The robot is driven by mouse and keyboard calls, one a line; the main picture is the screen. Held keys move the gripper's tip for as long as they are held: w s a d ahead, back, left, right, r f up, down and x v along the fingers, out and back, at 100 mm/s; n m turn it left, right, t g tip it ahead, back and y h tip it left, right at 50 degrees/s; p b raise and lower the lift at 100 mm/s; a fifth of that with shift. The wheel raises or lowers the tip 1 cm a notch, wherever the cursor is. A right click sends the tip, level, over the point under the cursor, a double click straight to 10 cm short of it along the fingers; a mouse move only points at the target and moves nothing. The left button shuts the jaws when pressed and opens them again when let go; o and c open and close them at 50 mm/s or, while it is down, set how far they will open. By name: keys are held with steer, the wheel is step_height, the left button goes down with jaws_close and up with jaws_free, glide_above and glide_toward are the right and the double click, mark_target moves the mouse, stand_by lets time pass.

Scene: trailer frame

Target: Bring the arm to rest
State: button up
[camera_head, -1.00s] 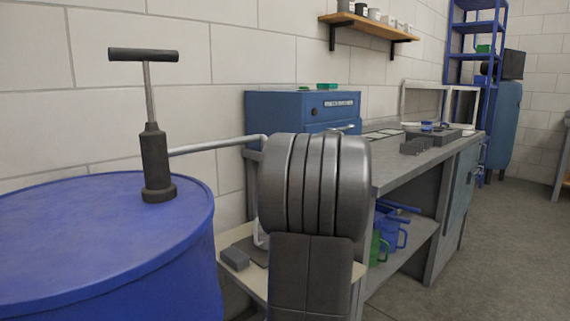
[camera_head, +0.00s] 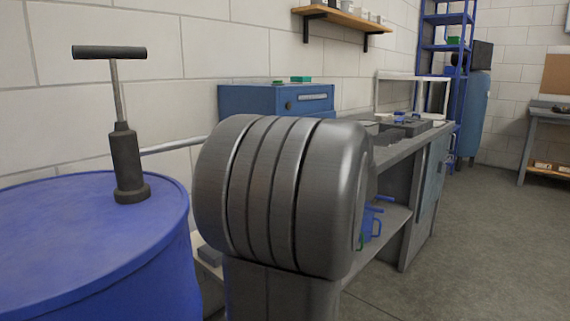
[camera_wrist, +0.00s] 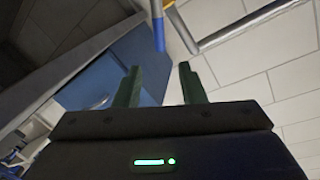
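My gripper (camera_wrist: 160,80) shows in the wrist view with its two dark green fingers apart and nothing between them. Past the fingertips are the white block wall and the blue cabinet (camera_wrist: 98,72), seen at a tilt. In the head view my arm's grey ribbed joint fills the middle of the picture, and my gripper is out of sight behind it or outside the frame.
A blue drum (camera_head: 90,245) with a black hand pump (camera_head: 127,165) on top stands at the left. The blue cabinet (camera_head: 262,97) sits on a grey workbench (camera_head: 425,140) behind my arm. A wooden wall shelf (camera_head: 340,17) hangs above.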

steer(key=b+x, duration=0.1)
steer(key=x, duration=1.2)
steer(key=shift+w+a+b, duration=0.3)
steer(key=shift+b, duration=0.1)
steer(key=shift+w+f, duration=0.1)
